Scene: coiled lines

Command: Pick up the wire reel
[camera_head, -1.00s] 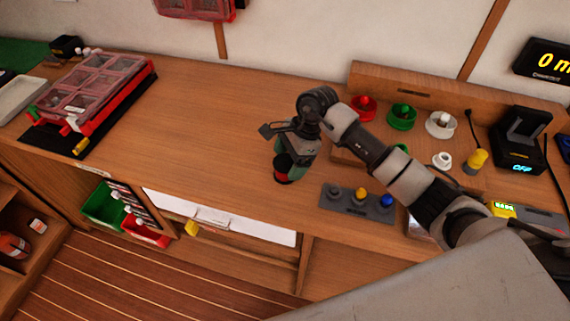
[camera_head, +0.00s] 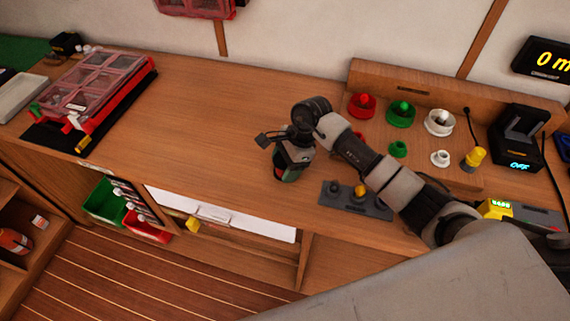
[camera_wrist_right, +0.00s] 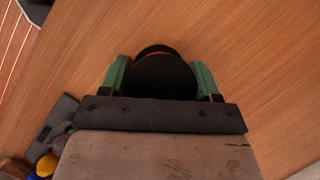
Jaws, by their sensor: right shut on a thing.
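The wire reel (camera_wrist_right: 164,80) shows in the right wrist view as a dark round body with a thin red edge at its far side. It sits between the two green fingers of my right gripper (camera_wrist_right: 160,66), which is shut on it. In the head view my right gripper (camera_head: 289,172) points down over the bench near its middle and hides most of the reel. Whether the reel touches the bench top cannot be told. My left gripper is not in view.
A dark panel with knobs (camera_head: 345,203) lies right of the gripper. Red (camera_head: 361,105), green (camera_head: 401,114) and white (camera_head: 439,122) round holders stand behind it on the wooden bench (camera_head: 200,130). A red-lidded case (camera_head: 95,85) lies at left. The bench between is clear.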

